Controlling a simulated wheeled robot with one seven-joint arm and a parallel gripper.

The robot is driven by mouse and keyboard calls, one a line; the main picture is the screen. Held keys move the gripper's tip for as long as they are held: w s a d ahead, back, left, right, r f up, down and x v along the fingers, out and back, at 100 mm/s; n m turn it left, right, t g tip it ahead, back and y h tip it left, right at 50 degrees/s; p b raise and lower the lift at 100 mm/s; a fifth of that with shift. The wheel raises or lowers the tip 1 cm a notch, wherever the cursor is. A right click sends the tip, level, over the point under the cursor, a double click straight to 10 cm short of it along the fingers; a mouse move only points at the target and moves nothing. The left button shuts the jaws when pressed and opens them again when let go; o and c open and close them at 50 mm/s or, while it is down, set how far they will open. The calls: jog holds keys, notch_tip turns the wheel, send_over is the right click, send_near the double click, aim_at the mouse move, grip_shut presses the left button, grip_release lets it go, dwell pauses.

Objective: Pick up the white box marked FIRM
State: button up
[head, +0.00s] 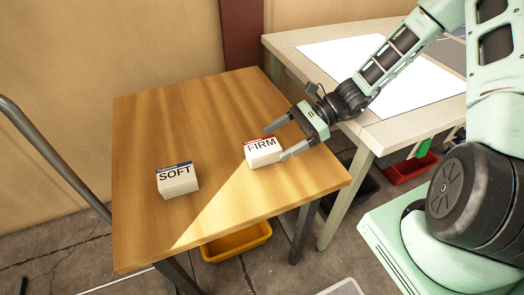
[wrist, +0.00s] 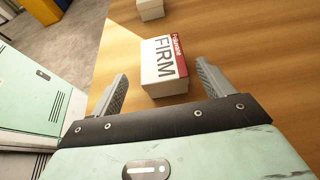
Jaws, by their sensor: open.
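The white box marked FIRM (head: 263,153) sits upright on the wooden table (head: 200,110), with a red band along its top edge. In the wrist view the FIRM box (wrist: 164,68) lies just ahead of and partly between my gripper's fingers. My gripper (head: 280,138) is open, with one finger on each side of the box's near part; I cannot tell whether either touches it. Its fingers also show in the wrist view (wrist: 162,88). A second white box marked SOFT (head: 177,181), with a blue band, stands to the left on the table.
Part of another white box (wrist: 150,9) shows at the top of the wrist view. A pale workbench (head: 385,130) with a white sheet adjoins the table at right. A yellow bin (head: 237,243) is below the table. The table's back left is clear.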

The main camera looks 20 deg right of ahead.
aim_at(272, 143)
jog(key=shift+w+x, duration=0.2)
jog(key=shift+x, duration=2.6)
jog(key=c, duration=1.1)
